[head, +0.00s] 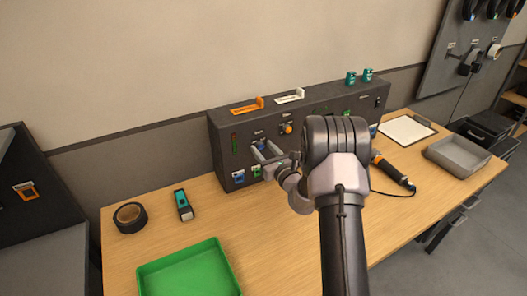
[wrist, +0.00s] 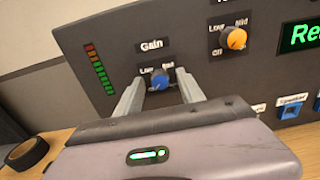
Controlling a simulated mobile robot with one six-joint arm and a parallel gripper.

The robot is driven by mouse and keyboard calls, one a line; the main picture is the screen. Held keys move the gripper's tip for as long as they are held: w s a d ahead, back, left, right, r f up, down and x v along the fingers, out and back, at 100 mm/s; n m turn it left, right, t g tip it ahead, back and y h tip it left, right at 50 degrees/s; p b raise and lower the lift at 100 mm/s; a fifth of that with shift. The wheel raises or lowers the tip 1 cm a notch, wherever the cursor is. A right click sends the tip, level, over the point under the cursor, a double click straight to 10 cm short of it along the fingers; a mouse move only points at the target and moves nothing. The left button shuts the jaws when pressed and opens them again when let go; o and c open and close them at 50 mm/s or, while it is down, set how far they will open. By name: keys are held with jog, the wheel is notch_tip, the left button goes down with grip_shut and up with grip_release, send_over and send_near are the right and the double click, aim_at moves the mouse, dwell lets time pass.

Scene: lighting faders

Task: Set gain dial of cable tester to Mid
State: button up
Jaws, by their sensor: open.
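The cable tester (head: 350,101) is a long dark box at the back of the table. Its blue gain dial (wrist: 160,80) sits under the word Gain, with small labels at its upper left and upper right; the left one reads Low and the right one seems to read Mid. The dial also shows in the head view (head: 261,146). I cannot tell clearly where its pointer aims. My gripper (wrist: 159,86) is open, with one finger on each side of the blue dial; I cannot tell if they touch it. In the head view my gripper (head: 266,152) is at the panel's left part.
An orange dial (wrist: 234,39) is up and right of the blue one. A level bar (wrist: 99,69) is on the left, a green display (wrist: 300,36) on the right. Black tape (head: 130,217), a green tray (head: 190,270) and a grey tray (head: 457,155) are on the table.

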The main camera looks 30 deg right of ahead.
grip_shut()
jog(key=shift+m+p, duration=0.3)
